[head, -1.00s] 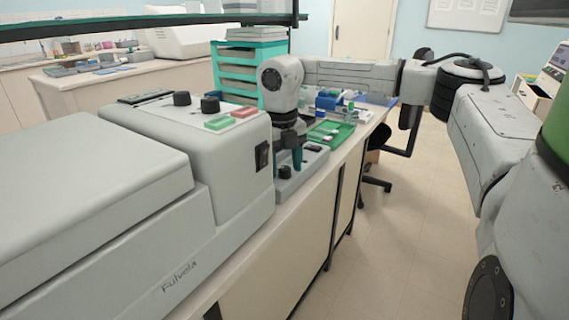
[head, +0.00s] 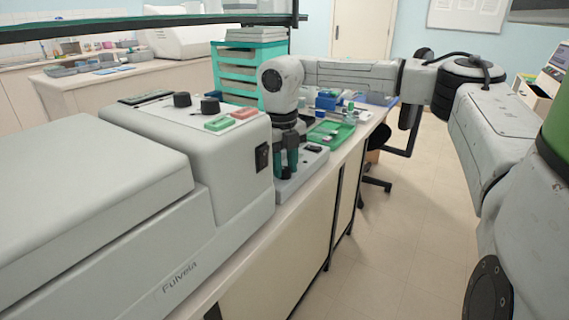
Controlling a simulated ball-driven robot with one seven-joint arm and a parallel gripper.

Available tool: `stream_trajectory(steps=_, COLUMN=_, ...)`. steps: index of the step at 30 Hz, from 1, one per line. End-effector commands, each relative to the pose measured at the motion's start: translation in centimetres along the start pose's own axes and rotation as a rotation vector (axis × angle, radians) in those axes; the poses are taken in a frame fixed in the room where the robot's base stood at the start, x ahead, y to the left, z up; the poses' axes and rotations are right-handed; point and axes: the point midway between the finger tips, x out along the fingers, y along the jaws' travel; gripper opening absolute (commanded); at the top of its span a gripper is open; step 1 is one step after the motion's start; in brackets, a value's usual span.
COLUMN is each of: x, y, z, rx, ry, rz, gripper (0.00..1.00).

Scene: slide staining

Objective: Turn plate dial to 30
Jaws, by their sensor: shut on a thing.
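A low grey plate device (head: 311,170) stands on the bench, just right of the large Fulvela machine. My gripper (head: 287,172) points down over the left, near part of this device, with its teal fingers around the black dial. It is shut on the dial. The fingers hide most of the dial, and its scale and setting cannot be read from here.
The large grey machine (head: 190,200) with two black knobs on top stands close on the left. A green tray (head: 331,132) and small blue items lie behind the device. A teal drawer rack (head: 240,75) stands farther back.

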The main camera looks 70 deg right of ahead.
Motion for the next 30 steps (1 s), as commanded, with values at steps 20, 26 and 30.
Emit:
stream_trajectory(steps=20, x=-0.14, y=-0.04, z=-0.01, rx=-0.526, ry=-0.027, rz=-0.001, gripper=0.02)
stream_trajectory(steps=26, x=-0.13, y=-0.04, z=0.02, rx=-0.619, ry=-0.033, rz=0.000, gripper=0.02)
stream_trajectory(steps=30, x=-0.13, y=-0.04, z=0.03, rx=-0.655, ry=-0.036, rz=0.000, gripper=0.02)
